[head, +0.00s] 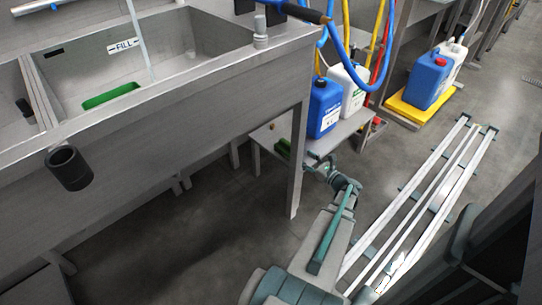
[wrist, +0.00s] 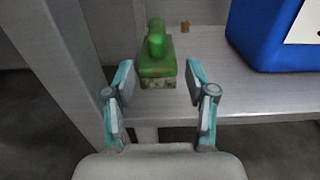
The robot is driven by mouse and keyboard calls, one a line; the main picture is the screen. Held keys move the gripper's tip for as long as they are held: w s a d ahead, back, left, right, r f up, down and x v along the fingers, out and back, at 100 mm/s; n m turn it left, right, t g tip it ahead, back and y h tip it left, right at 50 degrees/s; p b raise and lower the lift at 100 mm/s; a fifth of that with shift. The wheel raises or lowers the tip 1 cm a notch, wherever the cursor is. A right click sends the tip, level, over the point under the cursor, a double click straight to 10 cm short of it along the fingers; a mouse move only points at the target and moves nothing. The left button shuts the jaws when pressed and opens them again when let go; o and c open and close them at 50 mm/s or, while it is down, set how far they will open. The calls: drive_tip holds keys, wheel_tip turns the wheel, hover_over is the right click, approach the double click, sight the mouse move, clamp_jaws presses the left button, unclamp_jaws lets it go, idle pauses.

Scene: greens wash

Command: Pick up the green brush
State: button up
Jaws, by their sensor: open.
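The green brush (wrist: 157,67) stands on a low grey shelf (wrist: 255,103) in the wrist view, close to the shelf's front edge. Its knob-like grip is on top and its pale bristles face down. My gripper (wrist: 158,82) is open, with its two fingers apart on either side of the brush's near end and nothing held between them. In the head view the brush (head: 283,147) shows small and dark green at the shelf's left part, just beyond my gripper (head: 318,165).
A blue jug (head: 323,107) and a white jug (head: 353,88) stand on the shelf right of the brush. A grey sink leg (head: 298,160) rises close on the left. A small orange-brown thing (wrist: 185,26) lies behind the brush. Floor rails (head: 420,205) run at right.

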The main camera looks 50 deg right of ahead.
sight(288, 145)
drive_tip(key=w, duration=0.1)
drive_tip(key=w+b, duration=0.1)
drive_tip(key=w, duration=0.3)
drive_tip(key=shift+d, duration=0.3)
drive_tip(key=w+b, duration=0.2)
drive_tip(key=w, duration=0.2)
drive_tip(key=shift+w+b, duration=0.4)
drive_tip(key=shift+w+r, duration=0.2)
drive_tip(key=shift+w, duration=0.2)
clamp_jaws()
